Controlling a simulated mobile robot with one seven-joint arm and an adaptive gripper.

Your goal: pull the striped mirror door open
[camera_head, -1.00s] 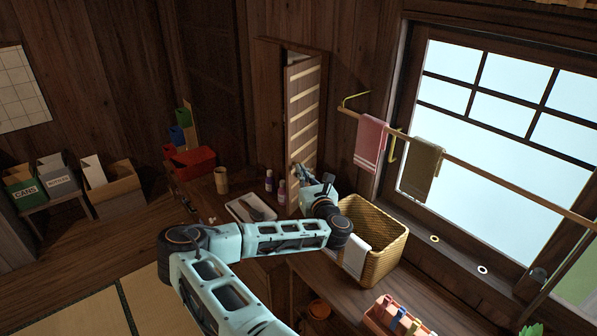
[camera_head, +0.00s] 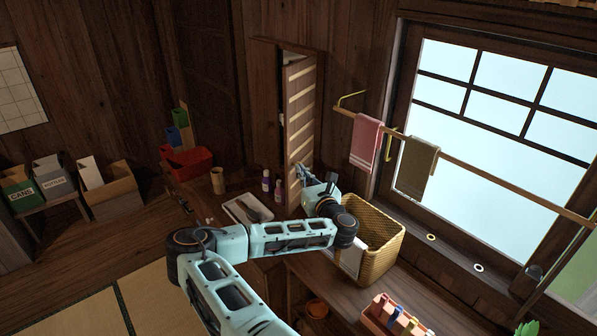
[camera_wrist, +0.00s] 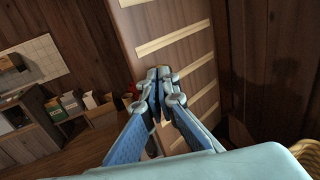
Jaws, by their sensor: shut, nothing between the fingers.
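The striped mirror door (camera_head: 301,112) stands ajar from its dark wooden wall cabinet, a narrow panel with several pale horizontal strips. In the wrist view, the same striped face (camera_wrist: 178,45) fills the upper middle, slanted. My gripper (camera_wrist: 160,76) is shut and empty, its blue-sided fingers together. The fingertips overlap the striped face, right of the door's left edge; I cannot tell whether they touch it. In the head view, my gripper (camera_head: 304,176) is at the door's lower part and partly hidden by my wrist.
Below the door, the wooden counter holds a white tray (camera_head: 231,211), purple bottles (camera_head: 266,183) and a brown cup (camera_head: 217,180). A wicker basket (camera_head: 384,258) stands close right of my wrist. A towel rail (camera_head: 470,160) with two towels crosses the window. Air left of the door looks free.

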